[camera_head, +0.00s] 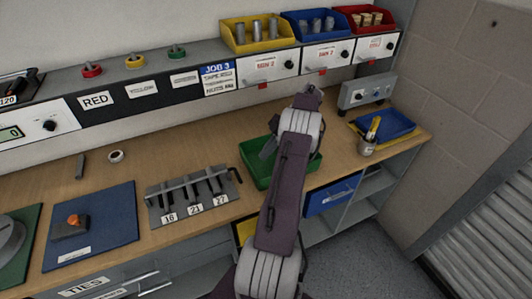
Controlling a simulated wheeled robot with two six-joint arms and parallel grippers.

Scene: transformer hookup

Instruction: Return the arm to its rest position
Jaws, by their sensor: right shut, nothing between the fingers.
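My right arm reaches up from the bottom middle of the head view, over the workbench (130,167). My right gripper (308,95) is at the arm's far end, in front of the row of drawers at the back. It looks small and dark from here; its fingers are shut with nothing held. The arm hides part of a green tray (250,176) on the bench. A grey piece shows over this tray, left of the arm; I cannot tell what it is. My left gripper is not in view.
Yellow (232,47), blue (290,38) and red (343,31) bins stand on the back shelf. A tool rack (160,215) and a blue mat (118,235) lie left of the arm.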

